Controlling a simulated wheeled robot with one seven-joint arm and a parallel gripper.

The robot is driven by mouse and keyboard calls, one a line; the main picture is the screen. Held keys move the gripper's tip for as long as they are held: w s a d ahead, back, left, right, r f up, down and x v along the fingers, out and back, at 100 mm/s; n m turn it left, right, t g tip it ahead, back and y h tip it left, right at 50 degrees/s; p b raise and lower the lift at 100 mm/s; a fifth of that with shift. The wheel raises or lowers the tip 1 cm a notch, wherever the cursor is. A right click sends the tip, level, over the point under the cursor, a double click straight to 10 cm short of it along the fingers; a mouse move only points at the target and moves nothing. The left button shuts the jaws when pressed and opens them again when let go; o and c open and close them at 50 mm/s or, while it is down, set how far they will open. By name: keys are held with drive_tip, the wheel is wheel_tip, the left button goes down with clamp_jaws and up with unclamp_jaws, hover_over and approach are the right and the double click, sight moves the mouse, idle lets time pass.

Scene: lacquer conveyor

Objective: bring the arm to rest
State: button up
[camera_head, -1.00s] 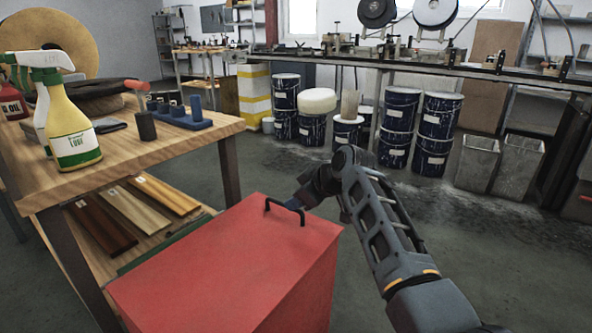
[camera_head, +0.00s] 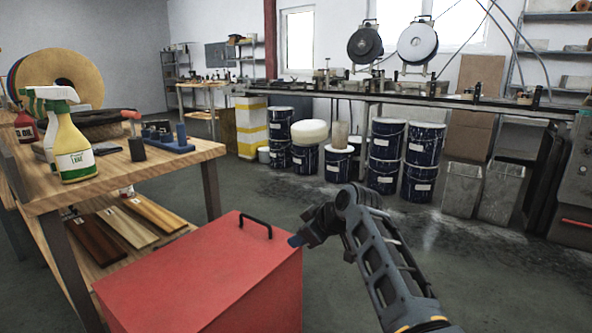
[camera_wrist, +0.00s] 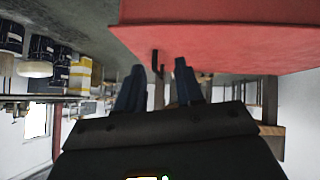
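My arm (camera_head: 378,258) reaches up from the lower right of the head view and bends at its top. My gripper (camera_head: 294,240) is at the arm's end, pointing left, just right of the red box (camera_head: 205,270) and apart from its black handle (camera_head: 256,224). In the wrist view my gripper (camera_wrist: 158,82) has its two dark fingers spread with nothing held between them.
A wooden workbench (camera_head: 115,178) with spray bottles (camera_head: 68,140) stands at the left. Blue drums (camera_head: 385,155) and grey bins (camera_head: 500,192) stand below the long conveyor (camera_head: 400,98) at the back. The floor (camera_head: 300,195) between box and drums is clear.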

drive_tip(key=s+d+f+m+t+h, duration=0.15)
drive_tip(key=s+d+f, duration=0.25)
drive_tip(key=s+f, duration=0.55)
drive_tip(key=s+d+f+m+t+h, duration=0.1)
drive_tip(key=s+d+f+m, duration=0.25)
drive_tip(key=s+f, duration=0.6)
drive_tip(key=s+d+f+m+t+h, duration=0.15)
drive_tip(key=s+d, duration=0.25)
drive_tip(key=s, duration=0.7)
drive_tip(key=s+d+f+m+t, duration=0.15)
drive_tip(key=s+d, duration=0.25)
drive_tip(key=s, duration=0.8)
drive_tip(key=s+d+r+m+h, duration=0.25)
drive_tip(key=s+r, duration=0.35)
drive_tip(key=s, duration=0.6)
drive_tip(key=s+d+r+m+t, duration=0.1)
drive_tip(key=s+r, duration=0.5)
drive_tip(key=r, duration=0.2)
drive_tip(key=s+d+r+t, duration=0.1)
drive_tip(key=s+r+t, duration=0.1)
drive_tip(key=s+r, duration=0.45)
wheel_tip(320, 180, up, 20)
drive_tip(key=w+p, duration=0.1)
drive_tip(key=p, duration=1.8)
drive_tip(key=shift+w, duration=0.25)
